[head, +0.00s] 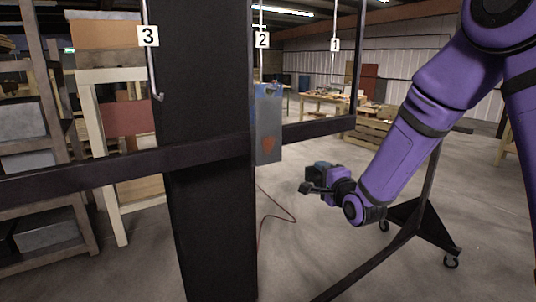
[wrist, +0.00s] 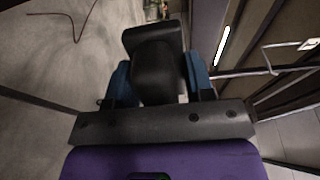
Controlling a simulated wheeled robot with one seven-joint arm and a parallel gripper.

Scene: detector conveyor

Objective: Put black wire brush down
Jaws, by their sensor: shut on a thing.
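The black wire brush (wrist: 156,70) shows in the wrist view between the two blue fingers of my gripper (wrist: 160,82). The fingers are shut on it, one on each side. Its wider end points away from the wrist. In the head view my gripper (head: 320,178) is in mid-air, right of the dark post and over the concrete floor. The dark brush (head: 305,188) shows small at its left side. Its bristles cannot be made out.
A dark post with a crossbar (head: 208,148) stands close in front. A blue-grey panel with a red mark (head: 268,125) hangs under sign 2 (head: 262,40). Shelves (head: 40,130) stand at left. A wheeled stand (head: 425,222) is at right. Cluttered tables (head: 325,98) are farther back.

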